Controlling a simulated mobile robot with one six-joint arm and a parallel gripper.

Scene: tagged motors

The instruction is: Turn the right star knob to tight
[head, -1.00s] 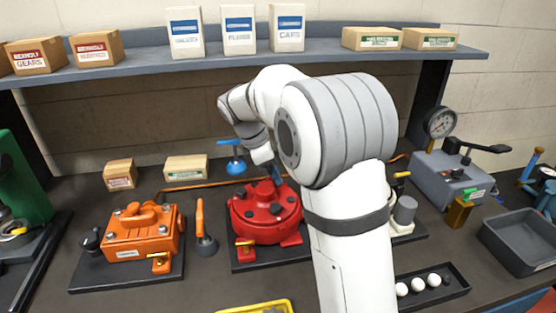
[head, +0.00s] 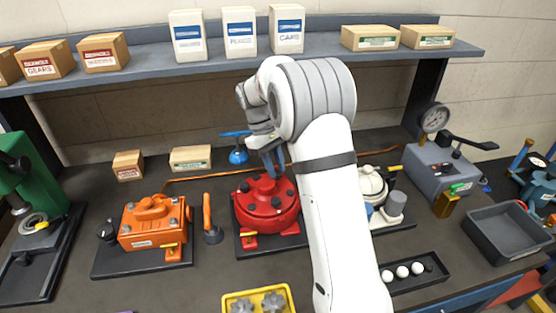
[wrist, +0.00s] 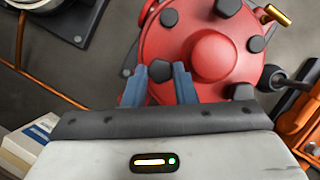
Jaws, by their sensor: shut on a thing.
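The red round motor housing (head: 265,207) stands mid-bench, with several black knobs around its rim and a red dome (wrist: 212,55) in the centre. My gripper (head: 273,160) reaches down at its back. In the wrist view my gripper's blue fingers (wrist: 160,70) are shut on one black knob (wrist: 160,88) at the rim, one finger on each side. The fingers partly hide this knob, and its shape and any tightness mark cannot be made out.
An orange motor (head: 150,222) and an orange-handled tool (head: 209,220) stand to the left. A cream motor (head: 372,183) stands close on the right, partly behind my arm. A black tray (head: 440,283) with white balls lies front right. A shelf (head: 290,42) with boxes spans the back.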

